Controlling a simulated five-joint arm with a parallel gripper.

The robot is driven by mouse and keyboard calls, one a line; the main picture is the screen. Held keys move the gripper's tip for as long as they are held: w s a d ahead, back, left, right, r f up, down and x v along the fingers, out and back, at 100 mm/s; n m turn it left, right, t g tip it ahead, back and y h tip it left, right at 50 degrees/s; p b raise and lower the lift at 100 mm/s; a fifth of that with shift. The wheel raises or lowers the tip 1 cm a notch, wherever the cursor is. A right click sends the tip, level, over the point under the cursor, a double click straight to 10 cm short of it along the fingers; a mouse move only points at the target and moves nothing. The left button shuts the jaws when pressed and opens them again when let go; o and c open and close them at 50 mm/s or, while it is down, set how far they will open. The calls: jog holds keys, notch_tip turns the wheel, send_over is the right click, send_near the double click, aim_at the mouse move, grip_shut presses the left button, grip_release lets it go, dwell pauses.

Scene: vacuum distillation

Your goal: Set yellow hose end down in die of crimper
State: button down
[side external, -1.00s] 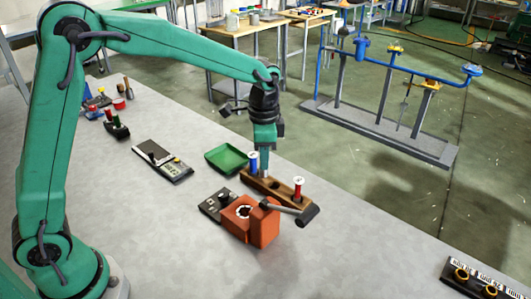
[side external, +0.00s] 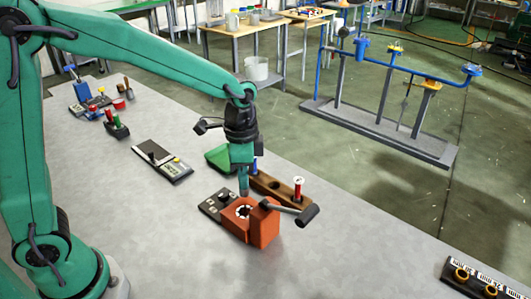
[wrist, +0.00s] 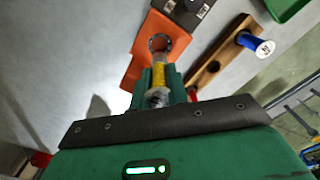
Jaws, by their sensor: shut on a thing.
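The orange crimper (side external: 264,226) stands on the grey bench, with a round toothed die (side external: 241,211) in its top and a dark handle (side external: 308,215) reaching right. My gripper (side external: 243,190) points down just above and behind the die. In the wrist view my gripper (wrist: 160,92) is shut on the yellow hose end (wrist: 158,76). The pale tip of the hose end lies in line with the die (wrist: 160,43) in that view. I cannot tell whether the tip is inside the die or still above it. The hose end is not clear in the side view.
A wooden rack (side external: 268,184) with a red spool (side external: 298,187) and a blue spool (wrist: 247,41) stands close behind the crimper. A green tray (side external: 217,158) is partly hidden by my gripper. A dark plate (side external: 212,206) lies left of the crimper.

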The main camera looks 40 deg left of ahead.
aim_at(245, 195)
jog(key=shift+f, duration=2.65)
jog(key=shift+f, duration=1.7)
dwell(2.2)
dwell(0.5)
jog(key=c, duration=0.7)
grip_release()
